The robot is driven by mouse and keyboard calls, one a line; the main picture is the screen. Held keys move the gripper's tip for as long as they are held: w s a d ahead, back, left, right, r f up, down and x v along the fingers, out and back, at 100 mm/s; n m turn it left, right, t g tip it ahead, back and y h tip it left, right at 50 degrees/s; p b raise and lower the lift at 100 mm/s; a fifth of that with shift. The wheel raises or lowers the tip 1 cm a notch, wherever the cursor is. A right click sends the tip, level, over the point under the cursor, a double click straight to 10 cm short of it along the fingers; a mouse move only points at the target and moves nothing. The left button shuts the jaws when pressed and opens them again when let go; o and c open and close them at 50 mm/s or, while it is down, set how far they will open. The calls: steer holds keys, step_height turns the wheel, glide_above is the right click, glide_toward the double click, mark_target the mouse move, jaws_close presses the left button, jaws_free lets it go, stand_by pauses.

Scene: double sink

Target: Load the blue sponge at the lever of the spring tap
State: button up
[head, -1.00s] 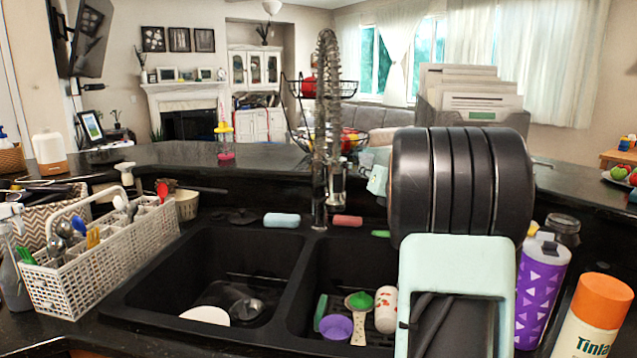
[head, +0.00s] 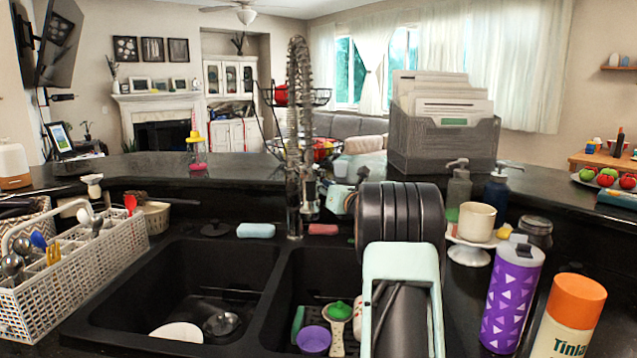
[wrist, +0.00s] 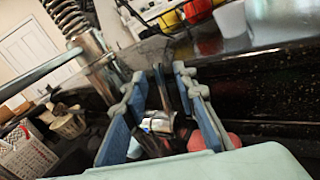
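The blue sponge (head: 255,230) lies on the back rim of the double sink, left of the spring tap's base. The spring tap (head: 300,130) stands upright behind the sink divider, with its coil also at upper left in the wrist view (wrist: 68,17). My gripper (wrist: 160,115) is open, its two blue-padded fingers apart. A shiny metal part (wrist: 158,122) shows between the fingers; I cannot tell whether it is the lever or whether the fingers touch it. In the head view the gripper is mostly hidden behind my arm, just right of the tap.
A pink-red sponge (head: 323,229) lies right of the tap base. A white cutlery basket (head: 75,265) stands left. A purple bottle (head: 512,295), an orange-capped bottle (head: 570,320) and a cup (head: 477,221) stand right. The sink bowls hold dishes, including a purple bowl (head: 313,339).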

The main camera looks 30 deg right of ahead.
steer(key=shift+w, duration=1.1)
jaws_close()
